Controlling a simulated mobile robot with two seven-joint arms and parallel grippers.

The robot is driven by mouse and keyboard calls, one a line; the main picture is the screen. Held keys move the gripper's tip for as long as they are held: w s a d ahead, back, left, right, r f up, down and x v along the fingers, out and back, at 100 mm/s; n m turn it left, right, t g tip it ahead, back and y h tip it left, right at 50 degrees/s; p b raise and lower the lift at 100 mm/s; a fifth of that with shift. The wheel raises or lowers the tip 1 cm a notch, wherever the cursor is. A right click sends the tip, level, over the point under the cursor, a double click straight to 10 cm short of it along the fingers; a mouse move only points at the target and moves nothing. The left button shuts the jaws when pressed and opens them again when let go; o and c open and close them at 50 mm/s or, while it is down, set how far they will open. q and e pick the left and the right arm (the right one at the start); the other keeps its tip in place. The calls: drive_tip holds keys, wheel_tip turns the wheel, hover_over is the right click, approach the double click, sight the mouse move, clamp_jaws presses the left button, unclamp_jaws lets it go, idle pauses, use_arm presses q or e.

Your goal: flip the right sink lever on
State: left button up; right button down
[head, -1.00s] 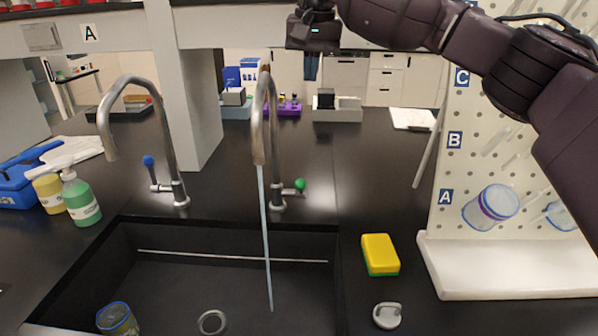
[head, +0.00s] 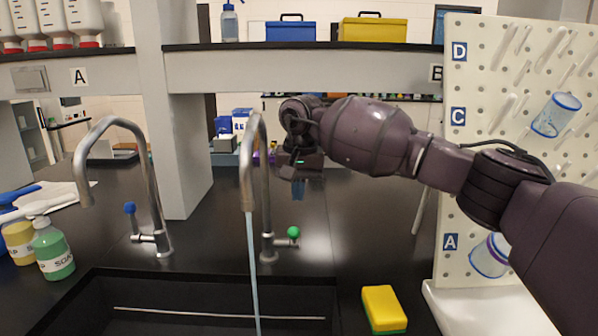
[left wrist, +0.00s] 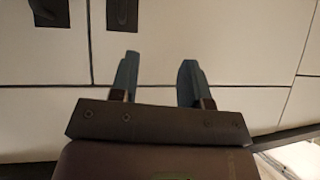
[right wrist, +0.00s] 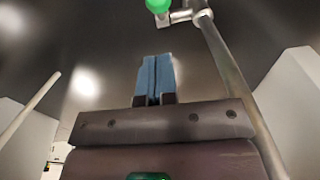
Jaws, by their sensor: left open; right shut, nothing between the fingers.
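The right sink tap (head: 262,180) is a tall curved metal tap with a short side lever that ends in a green knob (head: 293,232). A stream of water (head: 254,275) runs from its spout into the sink. My right gripper (head: 298,192) is shut and empty, pointing down above the green knob and apart from it. In the right wrist view its blue fingers (right wrist: 155,78) are together, with the green knob (right wrist: 158,5) at the top edge. My left gripper (left wrist: 157,78) shows only in the left wrist view, open and empty, before pale cabinet fronts.
The left tap (head: 150,180) has a blue-knobbed lever (head: 130,208). Soap bottles (head: 52,250) stand at left. A yellow and green sponge (head: 383,308) lies right of the black sink (head: 200,285). A pegboard (head: 455,200) stands at right, a shelf (head: 300,62) above.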

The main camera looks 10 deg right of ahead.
sight(294, 238)
drive_tip(key=f, duration=0.1)
drive_tip(key=s+f, duration=0.1)
drive_tip(key=f, duration=0.1)
drive_tip(key=shift+s+a+f, duration=0.3)
drive_tip(key=shift+a+f, duration=0.2)
drive_tip(key=shift+f, duration=0.25)
drive_tip(key=shift+s, duration=0.1)
drive_tip(key=shift+p, duration=0.3)
drive_tip(key=shift+s+t, duration=0.25)
drive_tip(key=shift+t, duration=0.05)
drive_tip(key=shift+s, duration=0.15)
